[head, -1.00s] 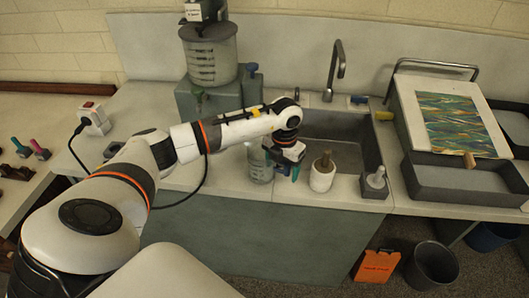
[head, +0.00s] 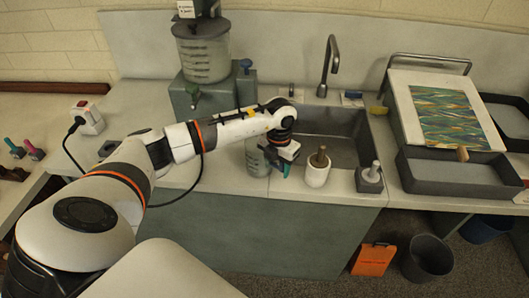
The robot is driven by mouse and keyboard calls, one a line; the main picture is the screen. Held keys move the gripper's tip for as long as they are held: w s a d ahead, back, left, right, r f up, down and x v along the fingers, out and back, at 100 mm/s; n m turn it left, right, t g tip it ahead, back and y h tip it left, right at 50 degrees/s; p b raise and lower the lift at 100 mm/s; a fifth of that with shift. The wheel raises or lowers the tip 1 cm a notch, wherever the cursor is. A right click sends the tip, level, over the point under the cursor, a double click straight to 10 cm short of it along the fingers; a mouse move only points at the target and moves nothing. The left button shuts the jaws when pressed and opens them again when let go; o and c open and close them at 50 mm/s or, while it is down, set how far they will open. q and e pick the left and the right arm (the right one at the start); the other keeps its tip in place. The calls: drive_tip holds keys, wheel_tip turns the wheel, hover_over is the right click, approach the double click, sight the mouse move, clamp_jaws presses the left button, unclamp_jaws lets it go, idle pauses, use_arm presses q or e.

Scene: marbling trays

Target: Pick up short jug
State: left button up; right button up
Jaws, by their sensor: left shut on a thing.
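The short jug (head: 256,160) looks like the clear, see-through vessel at the front edge of the counter, left of the sink. It seems upright. My left gripper (head: 284,168) is at its right side, shut on it. The dark jaws and my wrist hide part of the jug, and a small teal piece shows beside the fingers. I cannot tell whether the jug's base touches the counter. My right gripper is not in view.
A white pot (head: 317,174) with a brown-handled tool stands close right of my gripper. A grey holder (head: 369,182) is further right. The sink (head: 345,148) and tap (head: 329,66) lie behind. A large clear tank (head: 203,58) stands back left; a dark tray (head: 455,181) is at right.

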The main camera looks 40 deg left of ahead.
use_arm(q)
drive_tip(key=shift+r, duration=0.1)
drive_tip(key=shift+r+b, duration=0.35)
drive_tip(key=shift+b, duration=0.05)
drive_tip(key=shift+r, duration=0.25)
drive_tip(key=s+d+b, duration=0.5)
drive_tip(key=s+d, duration=0.4)
drive_tip(key=s, duration=0.6)
drive_tip(key=shift+d, duration=0.15)
drive_tip(key=shift+s, duration=0.15)
